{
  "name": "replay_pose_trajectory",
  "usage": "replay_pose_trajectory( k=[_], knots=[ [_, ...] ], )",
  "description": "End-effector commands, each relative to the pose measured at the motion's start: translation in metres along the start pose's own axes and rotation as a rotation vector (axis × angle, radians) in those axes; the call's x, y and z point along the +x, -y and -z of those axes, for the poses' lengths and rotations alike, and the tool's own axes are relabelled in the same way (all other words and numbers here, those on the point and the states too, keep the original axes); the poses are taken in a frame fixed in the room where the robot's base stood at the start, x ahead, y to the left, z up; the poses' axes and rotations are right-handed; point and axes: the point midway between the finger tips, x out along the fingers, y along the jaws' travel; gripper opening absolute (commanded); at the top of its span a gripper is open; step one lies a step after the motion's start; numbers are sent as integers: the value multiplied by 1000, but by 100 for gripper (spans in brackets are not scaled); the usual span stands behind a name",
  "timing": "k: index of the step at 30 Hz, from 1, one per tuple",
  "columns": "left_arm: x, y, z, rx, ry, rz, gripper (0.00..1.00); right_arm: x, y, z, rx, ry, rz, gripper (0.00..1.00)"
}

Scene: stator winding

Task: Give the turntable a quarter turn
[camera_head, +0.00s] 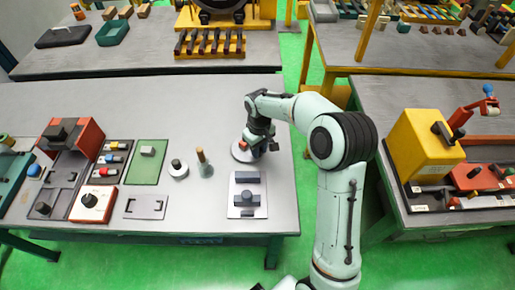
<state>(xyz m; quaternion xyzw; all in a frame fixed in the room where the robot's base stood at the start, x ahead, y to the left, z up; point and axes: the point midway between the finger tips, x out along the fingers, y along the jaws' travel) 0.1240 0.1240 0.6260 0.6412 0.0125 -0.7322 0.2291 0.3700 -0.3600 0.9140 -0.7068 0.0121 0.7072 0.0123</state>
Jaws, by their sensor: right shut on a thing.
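The turntable (237,154) is a small round grey disc near the right end of the grey table. A small orange-red part shows on top of it. My right gripper (254,148) reaches down over its right side and is shut on it; the fingers and the arm hide much of the disc, so the exact grip point is hard to see. My left gripper is not in view.
A grey plate with dark blocks (247,211) lies just in front of the turntable. A yellow machine (424,145) stands on the right table. The table behind the turntable is clear.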

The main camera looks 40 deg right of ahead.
Motion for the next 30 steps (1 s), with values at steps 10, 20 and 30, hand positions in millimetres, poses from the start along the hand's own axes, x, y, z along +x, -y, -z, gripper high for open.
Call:
replay_pose_trajectory(
  k=[10,20,30],
  knots=[
    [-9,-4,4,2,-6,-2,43,-2,-8,4,-172,-4,-1,0],
    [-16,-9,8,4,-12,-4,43,-2,-15,7,-337,-3,-1,0],
    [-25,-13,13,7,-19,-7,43,-2,-22,12,-502,-3,-2,0]
  ],
)
